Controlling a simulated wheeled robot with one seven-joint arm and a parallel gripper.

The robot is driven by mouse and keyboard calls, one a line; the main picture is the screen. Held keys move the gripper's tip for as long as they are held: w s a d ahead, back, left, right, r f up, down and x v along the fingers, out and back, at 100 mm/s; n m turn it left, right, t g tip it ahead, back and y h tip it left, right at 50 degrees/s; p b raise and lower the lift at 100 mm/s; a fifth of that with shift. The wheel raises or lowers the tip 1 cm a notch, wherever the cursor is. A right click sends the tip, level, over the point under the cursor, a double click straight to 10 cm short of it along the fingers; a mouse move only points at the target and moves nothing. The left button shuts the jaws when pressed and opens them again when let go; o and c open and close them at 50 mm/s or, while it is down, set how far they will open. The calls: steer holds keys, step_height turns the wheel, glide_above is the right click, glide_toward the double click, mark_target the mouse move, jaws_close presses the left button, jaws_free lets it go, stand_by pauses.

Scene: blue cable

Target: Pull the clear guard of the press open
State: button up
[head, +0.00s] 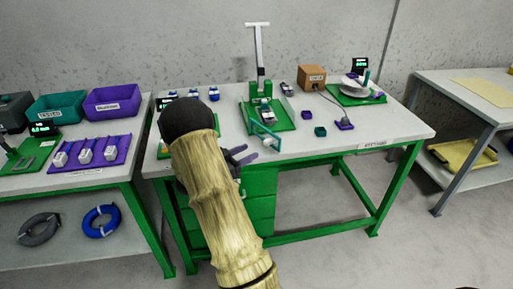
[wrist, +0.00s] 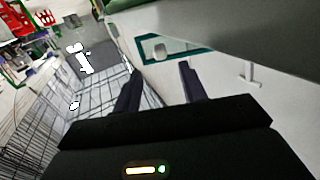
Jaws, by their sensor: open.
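The press (head: 262,90) stands on a green base plate on the middle table, with a tall grey column and a white T-shaped handle on top. Its clear guard (head: 264,134) has a teal frame and sits at the front edge of the base. In the wrist view the guard (wrist: 185,47) shows beyond the fingertips, with a pale block seen at its pane. My gripper (head: 238,155) is open and empty, just left of and below the guard at the table's front edge. In the wrist view my gripper's two dark fingers (wrist: 160,72) are spread apart, and I see no contact with the guard.
A cardboard box (head: 312,77), a scale with a white dish (head: 355,82) and small dark green and purple blocks stand right of the press. My arm hides the table's left front. A left table holds teal (head: 56,107) and purple bins (head: 114,101).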

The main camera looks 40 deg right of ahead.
steer(key=w+a, duration=0.1)
steer(key=a, duration=0.9)
steer(key=shift+a, duration=0.15)
